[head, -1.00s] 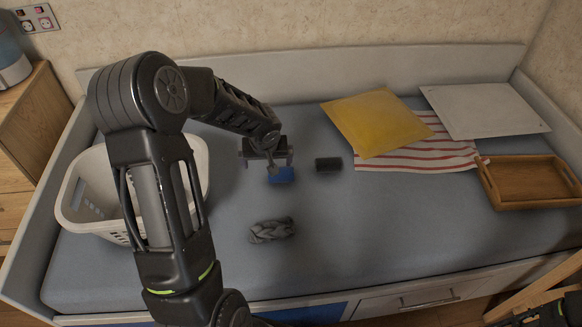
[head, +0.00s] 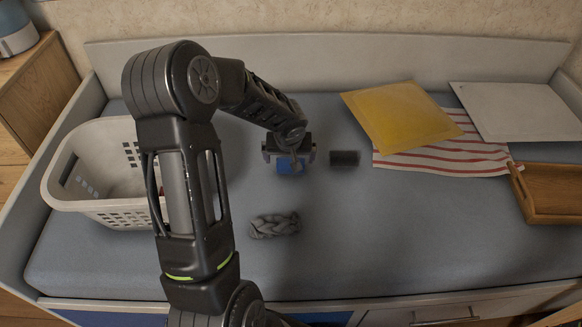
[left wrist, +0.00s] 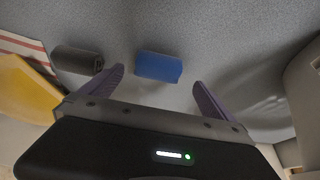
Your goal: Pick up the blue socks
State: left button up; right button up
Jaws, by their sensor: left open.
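The blue socks (head: 290,166) lie as a small bundle on the grey-blue bed (head: 370,235), left of a dark rolled bundle. My left gripper (head: 291,160) is over the blue socks in the head view and partly covers them. In the left wrist view, the blue socks (left wrist: 159,67) show between and beyond the two spread fingertips of the left gripper (left wrist: 158,78). The gripper is open, with nothing held. Whether the fingers touch the socks cannot be told. My right gripper is not in view.
A dark rolled bundle (head: 345,158) lies close to the right of the gripper. A grey braided bundle (head: 275,226) lies nearer the front. A white laundry basket (head: 120,205) stands left.

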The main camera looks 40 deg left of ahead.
aim_at(283, 166)
pick_arm(q)
jog(key=shift+x, duration=1.3)
jog(key=x, duration=0.2)
jog(key=b+x, duration=0.1)
jog(key=x, duration=0.2)
jog(key=shift+d+f, duration=0.2)
jog(key=c, duration=1.4)
